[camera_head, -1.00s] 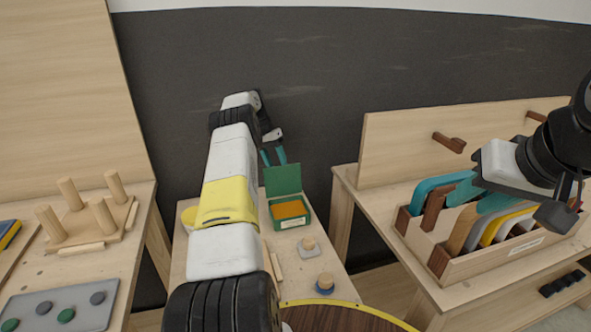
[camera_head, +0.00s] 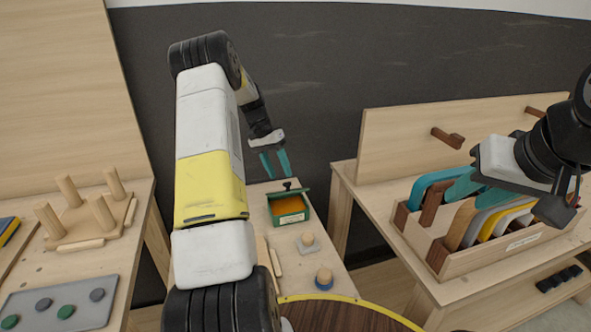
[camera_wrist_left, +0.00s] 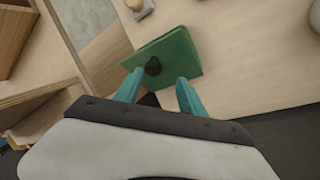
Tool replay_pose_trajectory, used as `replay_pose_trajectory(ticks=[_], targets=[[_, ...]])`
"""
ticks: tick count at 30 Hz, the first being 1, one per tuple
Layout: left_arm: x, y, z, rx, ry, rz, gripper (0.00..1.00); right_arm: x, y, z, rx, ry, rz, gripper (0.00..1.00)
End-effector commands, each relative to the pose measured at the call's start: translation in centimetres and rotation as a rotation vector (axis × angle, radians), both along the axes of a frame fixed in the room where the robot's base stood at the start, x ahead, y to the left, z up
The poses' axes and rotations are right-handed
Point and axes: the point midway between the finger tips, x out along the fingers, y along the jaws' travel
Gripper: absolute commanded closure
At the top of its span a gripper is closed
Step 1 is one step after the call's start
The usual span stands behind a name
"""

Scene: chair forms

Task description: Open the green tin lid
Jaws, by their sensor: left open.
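The green tin (camera_head: 291,217) stands on the middle bench with its orange inside showing. Its green lid (camera_head: 304,191) is partly raised, seen nearly edge-on, with a black knob (camera_head: 288,185) on top. In the left wrist view the lid (camera_wrist_left: 178,55) and its knob (camera_wrist_left: 153,66) show just past the fingertips. My left gripper (camera_head: 277,175) is open and empty above and slightly behind the lid; its teal fingers (camera_wrist_left: 160,78) are apart. My right gripper (camera_head: 478,194) appears open, with teal fingers apart over the rack at the right. Whether it touches anything is unclear.
Wooden knobbed pieces (camera_head: 307,242) and (camera_head: 324,279) stand in front of the tin. A slotted wooden rack (camera_head: 470,262) with several coloured boards is at right. A peg board (camera_head: 90,222) and a grey tray (camera_head: 60,302) are at left.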

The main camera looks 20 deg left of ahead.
Motion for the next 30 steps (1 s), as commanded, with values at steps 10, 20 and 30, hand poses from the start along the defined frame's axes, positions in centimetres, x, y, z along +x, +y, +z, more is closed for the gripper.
replay_pose_trajectory(ticks=[10,20,30], targets=[[-4.4,-2.0,0.5,0.001,0.000,0.000,0.53,0.0,0.0,0.0,0.000,0.000,0.000,0.64],[-5.0,-2.3,0.5,0.000,-0.001,0.000,0.53,0.0,0.0,0.0,0.000,0.000,0.000,0.64],[-5.0,-2.3,0.5,0.000,0.000,0.000,0.53,0.0,0.0,0.0,0.000,0.000,0.000,0.64]])
